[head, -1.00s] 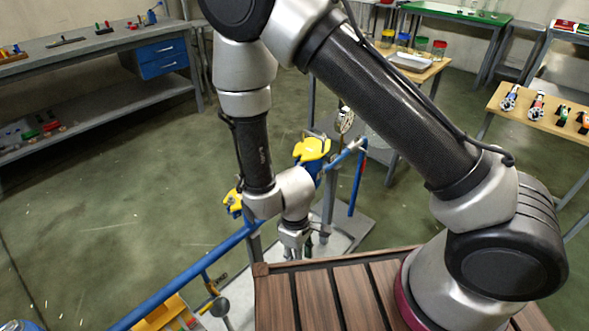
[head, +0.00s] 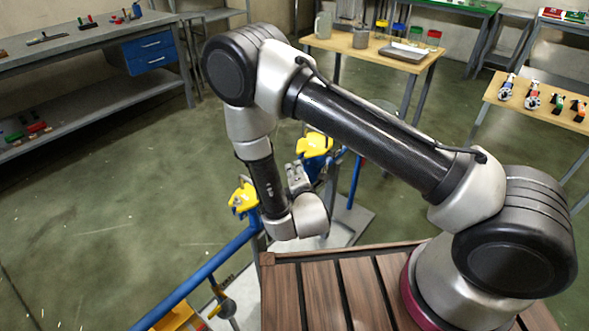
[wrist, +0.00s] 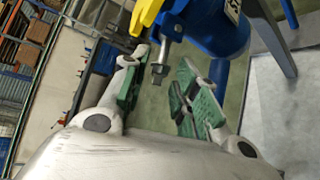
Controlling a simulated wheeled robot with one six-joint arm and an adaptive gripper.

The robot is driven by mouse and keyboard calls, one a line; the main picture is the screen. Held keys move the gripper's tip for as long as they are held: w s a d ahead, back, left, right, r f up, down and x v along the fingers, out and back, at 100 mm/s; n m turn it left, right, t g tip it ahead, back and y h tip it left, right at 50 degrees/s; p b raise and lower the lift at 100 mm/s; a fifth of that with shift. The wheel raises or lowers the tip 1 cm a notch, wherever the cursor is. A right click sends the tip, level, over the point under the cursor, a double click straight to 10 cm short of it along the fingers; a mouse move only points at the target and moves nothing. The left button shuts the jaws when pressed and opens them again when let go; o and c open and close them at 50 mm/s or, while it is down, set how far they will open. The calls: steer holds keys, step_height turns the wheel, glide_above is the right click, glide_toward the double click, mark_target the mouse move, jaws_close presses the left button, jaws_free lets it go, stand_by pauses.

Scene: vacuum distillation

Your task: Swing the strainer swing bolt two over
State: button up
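A blue strainer body (wrist: 215,30) with a yellow cover part (wrist: 147,14) fills the top of the wrist view. A grey metal swing bolt (wrist: 159,72) with a nut-like end hangs beside it. My gripper (wrist: 162,92) is open, with one green-padded finger on each side of the bolt in the picture. I see no contact with the bolt. In the head view my gripper (head: 298,178) is beside and below a yellow-topped strainer (head: 314,146), tilted upward. A second yellow-topped fitting (head: 243,197) is to the left. My arm hides part of the assembly.
A blue pipe (head: 205,272) runs diagonally at the lower left. A wooden slatted deck (head: 335,290) lies below my arm. A workbench with blue drawers (head: 150,55) stands at left, and a table with a tray (head: 407,53) behind. Open floor (head: 120,210) lies left.

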mark_target(295, 171)
steer(key=shift+x, duration=1.7)
jaws_close()
steer(key=shift+r+m+g+y, duration=0.3)
steer(key=shift+r+m+g, duration=0.3)
steer(key=shift+r+g, duration=0.1)
steer(key=shift+d+r+m+g+y, duration=0.1)
steer(key=shift+r+m+g+y, duration=0.25)
steer(key=shift+m+g, duration=0.35)
steer(key=shift+f, duration=0.1)
jaws_free()
steer(key=shift+f, duration=0.1)
